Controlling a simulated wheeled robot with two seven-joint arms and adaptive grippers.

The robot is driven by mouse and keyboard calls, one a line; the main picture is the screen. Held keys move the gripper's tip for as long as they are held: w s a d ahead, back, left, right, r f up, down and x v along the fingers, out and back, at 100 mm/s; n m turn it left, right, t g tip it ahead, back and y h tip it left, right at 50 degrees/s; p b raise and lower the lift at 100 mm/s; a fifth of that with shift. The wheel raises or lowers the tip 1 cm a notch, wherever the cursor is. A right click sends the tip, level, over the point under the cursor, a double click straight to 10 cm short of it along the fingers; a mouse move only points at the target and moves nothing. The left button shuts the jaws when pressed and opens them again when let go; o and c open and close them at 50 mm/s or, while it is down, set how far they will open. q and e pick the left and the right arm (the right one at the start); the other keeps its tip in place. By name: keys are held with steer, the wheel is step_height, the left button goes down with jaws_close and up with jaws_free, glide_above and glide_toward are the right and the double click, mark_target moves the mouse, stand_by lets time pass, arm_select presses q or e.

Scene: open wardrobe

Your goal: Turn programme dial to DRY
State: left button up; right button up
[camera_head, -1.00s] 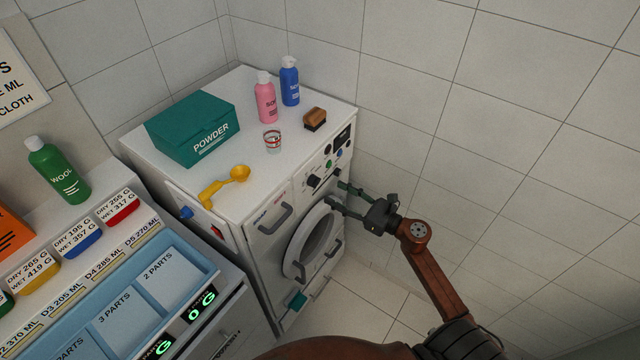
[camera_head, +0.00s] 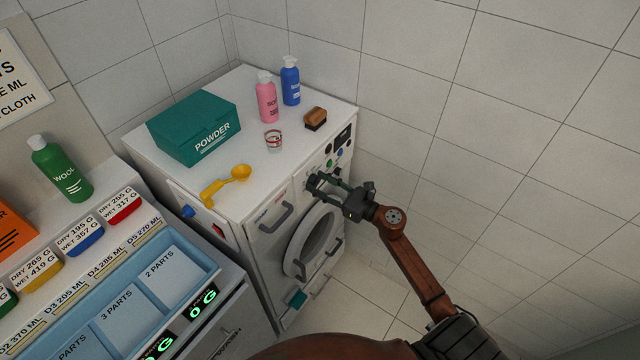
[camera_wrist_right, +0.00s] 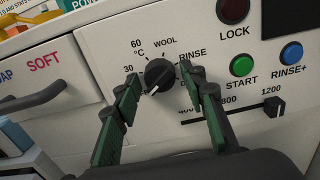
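The programme dial (camera_wrist_right: 159,76) is a black round knob on the white washing machine's front panel, in the right wrist view. Labels around it read 30, 60 °C, WOOL and RINSE; its lower labels are hidden. A white pointer mark shows at its lower left edge. My right gripper (camera_wrist_right: 159,95) is open, its green fingers on either side of the dial; I cannot tell whether they touch it. In the head view my right gripper (camera_head: 314,184) is at the panel and covers the dial. My left gripper is not in view.
START (camera_wrist_right: 242,66) and RINSE+ (camera_wrist_right: 291,53) buttons, a LOCK lamp (camera_wrist_right: 233,9) and a slider (camera_wrist_right: 274,107) are right of the dial. A drawer handle (camera_wrist_right: 33,97) is at left. Bottles, a powder box (camera_head: 195,128) and a yellow scoop (camera_head: 226,183) are on top.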

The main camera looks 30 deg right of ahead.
steer(key=c, duration=0.9)
